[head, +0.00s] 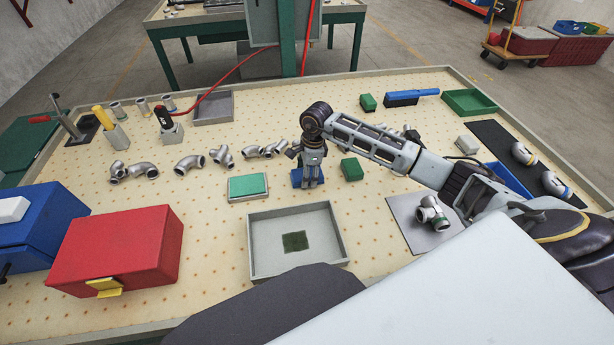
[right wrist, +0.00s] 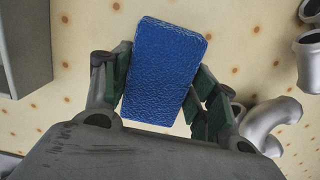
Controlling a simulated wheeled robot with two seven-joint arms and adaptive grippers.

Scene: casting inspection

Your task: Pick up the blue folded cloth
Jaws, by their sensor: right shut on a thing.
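The blue folded cloth (right wrist: 162,72) fills the middle of the right wrist view as a textured blue block. My right gripper (right wrist: 160,88) is shut on it, with a finger against each of its long sides. In the head view the right gripper (head: 311,172) points down over the table, and part of the blue cloth (head: 297,178) shows beside and below its fingers. I cannot tell whether the cloth touches the table. My left gripper is not in view.
Metal pipe fittings (head: 190,163) lie left of the gripper, and a green block (head: 352,169) stands close on its right. A green-topped pad (head: 248,186) and a grey tray (head: 262,268) lie nearer me. A red box (head: 118,250) stands at left.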

